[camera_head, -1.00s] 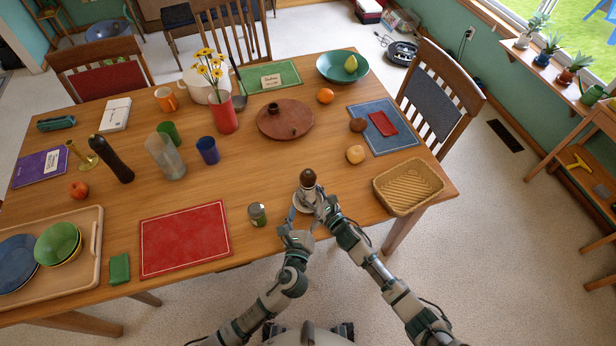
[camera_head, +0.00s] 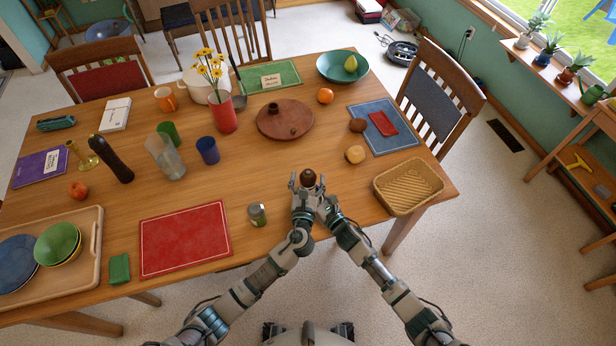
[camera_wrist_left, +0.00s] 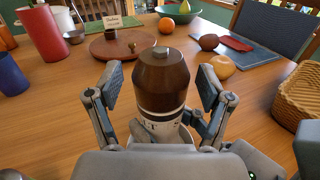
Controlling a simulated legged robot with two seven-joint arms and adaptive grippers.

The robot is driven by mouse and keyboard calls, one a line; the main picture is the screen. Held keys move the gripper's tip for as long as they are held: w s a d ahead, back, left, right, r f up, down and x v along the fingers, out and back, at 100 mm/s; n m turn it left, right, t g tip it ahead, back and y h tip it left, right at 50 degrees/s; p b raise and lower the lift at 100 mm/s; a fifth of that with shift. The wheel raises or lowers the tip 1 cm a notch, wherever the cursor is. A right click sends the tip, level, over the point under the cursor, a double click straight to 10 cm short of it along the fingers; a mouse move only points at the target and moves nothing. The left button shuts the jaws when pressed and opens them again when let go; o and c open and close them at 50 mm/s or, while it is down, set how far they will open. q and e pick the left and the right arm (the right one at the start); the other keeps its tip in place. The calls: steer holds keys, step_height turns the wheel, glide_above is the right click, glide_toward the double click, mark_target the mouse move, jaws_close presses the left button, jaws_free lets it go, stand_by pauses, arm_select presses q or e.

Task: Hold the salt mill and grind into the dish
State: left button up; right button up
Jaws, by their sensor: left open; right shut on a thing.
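The salt mill (camera_head: 308,179), with a dark brown wooden top, stands upright near the table's front edge. In the left wrist view the mill (camera_wrist_left: 163,80) shows its brown top, a small metal knob and a pale lower band. My right gripper (camera_head: 323,208) is shut on the mill low down, from the right. My left gripper (camera_wrist_left: 160,90) is open, its two fingers on either side of the mill's brown top, with gaps visible on both sides. The dish is mostly hidden behind my grippers; a pale rim (camera_wrist_left: 184,134) below the mill may be part of it.
A wicker basket (camera_head: 408,187) stands close on the right. A small green-labelled jar (camera_head: 257,214) and a red placemat (camera_head: 185,239) lie to the left.

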arm_select(q)
steer(key=shift+w, duration=0.3)
steer(key=c, duration=1.2)
steer(key=shift+m+h, duration=0.4)
steer(key=shift+h, duration=0.2)
